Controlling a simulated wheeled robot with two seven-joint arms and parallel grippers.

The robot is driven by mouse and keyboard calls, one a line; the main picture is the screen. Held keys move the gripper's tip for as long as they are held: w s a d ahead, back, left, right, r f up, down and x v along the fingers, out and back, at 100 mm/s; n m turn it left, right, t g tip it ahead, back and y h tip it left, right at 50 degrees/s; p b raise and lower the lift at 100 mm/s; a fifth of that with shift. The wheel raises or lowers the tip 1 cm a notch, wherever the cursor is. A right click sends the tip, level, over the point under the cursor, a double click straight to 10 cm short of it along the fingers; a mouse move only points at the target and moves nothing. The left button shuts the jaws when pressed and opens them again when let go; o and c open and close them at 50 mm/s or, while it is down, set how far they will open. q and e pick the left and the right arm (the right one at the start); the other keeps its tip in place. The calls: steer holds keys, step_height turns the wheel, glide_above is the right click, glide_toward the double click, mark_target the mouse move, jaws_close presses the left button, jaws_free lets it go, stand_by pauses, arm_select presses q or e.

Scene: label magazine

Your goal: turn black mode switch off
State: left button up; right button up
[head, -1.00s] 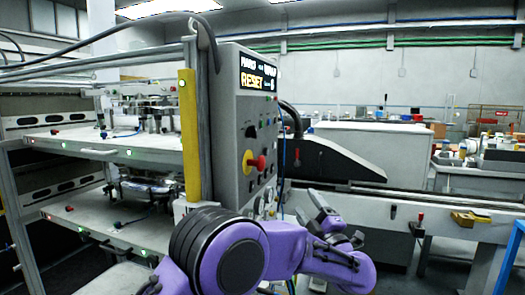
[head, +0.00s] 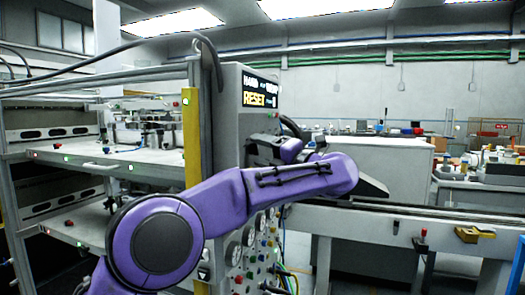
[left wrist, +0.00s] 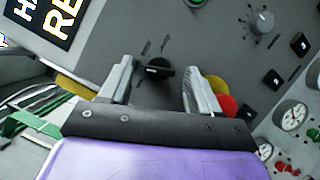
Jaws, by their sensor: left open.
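The black mode switch (left wrist: 158,70) is a dark rotary knob with a bar handle on the grey control panel (left wrist: 110,35). In the left wrist view it sits between the tips of my left gripper (left wrist: 158,82). The jaws are open, one finger on each side of the knob, with gaps visible on both sides. I cannot tell how deep the fingers reach around it. In the head view my left gripper (head: 266,148) is at the panel's face, below the RESET display (head: 260,92), and the arm hides the switch. My right gripper is not in view.
A red emergency knob on a yellow base (left wrist: 226,104) is close beside the right finger. A grey dial (left wrist: 262,22), black square buttons (left wrist: 299,44) and gauges (left wrist: 293,116) are farther right. A yellow post (head: 191,150) stands left of the panel in the head view.

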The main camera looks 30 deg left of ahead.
arm_select(q)
steer(key=c, duration=1)
steer(key=shift+c, duration=0.2)
steer(key=shift+f+n+y+b, duration=0.2)
steer(key=shift+n+y+b, duration=0.1)
steer(key=shift+n+b, duration=0.5)
steer(key=shift+f+n+g+y+b, duration=0.15)
steer(key=shift+n+g+y+b, duration=0.3)
steer(key=shift+n+b, duration=0.75)
steer(key=n+g+b, duration=0.1)
steer(key=n, duration=0.2)
steer(key=shift+w+y, duration=0.1)
steer(key=shift+y, duration=0.25)
steer(key=shift+w+n+g+y+b, duration=0.1)
steer(key=shift+n+g+y+b, duration=0.1)
steer(key=shift+n+g, duration=0.6)
steer(key=shift+n+g+y+b, duration=0.15)
steer(key=shift+n+g, duration=0.1)
steer(key=shift+n, duration=0.95)
steer(key=shift+r+n, duration=0.2)
steer(key=shift+n, duration=0.1)
